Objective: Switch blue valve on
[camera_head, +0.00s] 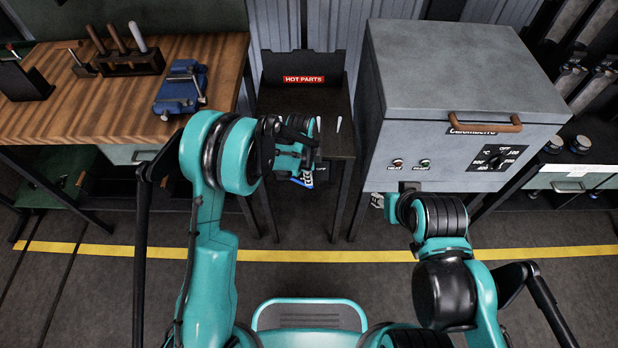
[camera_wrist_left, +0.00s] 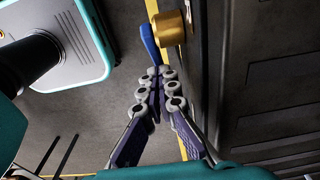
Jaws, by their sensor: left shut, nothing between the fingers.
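The blue valve handle (camera_wrist_left: 150,43) is a slim lever beside a brass valve body (camera_wrist_left: 169,28) at the top of the left wrist view. A bit of blue (camera_head: 302,183) shows below my left gripper in the head view. My left gripper (camera_wrist_left: 156,74) is shut with nothing between its fingers. Its tips are at the lower end of the blue handle; whether they touch it I cannot tell. In the head view my left gripper (camera_head: 306,172) is in front of the hot parts stand and partly hidden by its own wrist.
The dark hot parts stand (camera_head: 338,142) is between a wooden workbench (camera_head: 100,108) on the left and a grey oven (camera_head: 455,75) on the right. A blue vise (camera_head: 181,90) is on the bench. A yellow line (camera_head: 330,256) crosses the open floor.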

